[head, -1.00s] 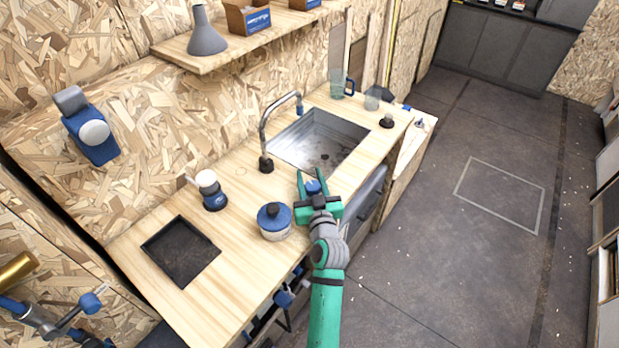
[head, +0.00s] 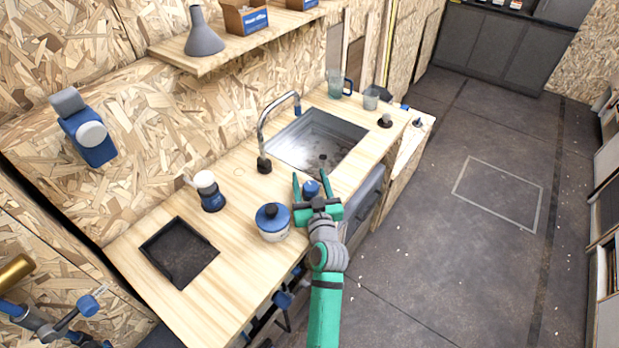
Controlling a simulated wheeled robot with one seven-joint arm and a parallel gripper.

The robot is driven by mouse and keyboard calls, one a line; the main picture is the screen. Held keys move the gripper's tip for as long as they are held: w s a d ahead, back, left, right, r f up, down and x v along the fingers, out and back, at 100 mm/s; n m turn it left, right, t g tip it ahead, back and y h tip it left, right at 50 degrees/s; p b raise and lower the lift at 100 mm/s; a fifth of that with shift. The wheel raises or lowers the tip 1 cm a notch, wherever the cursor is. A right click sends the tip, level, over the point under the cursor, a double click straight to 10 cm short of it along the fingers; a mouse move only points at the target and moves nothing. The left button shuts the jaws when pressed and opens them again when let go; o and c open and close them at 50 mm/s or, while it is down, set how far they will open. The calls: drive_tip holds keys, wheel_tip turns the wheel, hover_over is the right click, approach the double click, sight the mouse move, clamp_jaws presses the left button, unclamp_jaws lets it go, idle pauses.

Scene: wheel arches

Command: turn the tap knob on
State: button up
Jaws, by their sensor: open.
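A round blue knob (head: 311,188) sits on the counter near the sink's near edge and looks like the tap knob. My gripper (head: 311,175) is green and open, with one finger on either side of the knob in the picture. I cannot tell whether the fingers touch it. The knob's lower part is hidden by my gripper.
A blue and white item (head: 209,192) and a black tray (head: 180,252) are farther left. A glass mug (head: 336,84) and a cup (head: 371,97) stand beyond the sink (head: 310,140).

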sight(313, 195)
drive_tip(key=s, duration=0.3)
drive_tip(key=s+d, duration=0.1)
drive_tip(key=s, duration=0.6)
drive_tip(key=shift+d, duration=0.4)
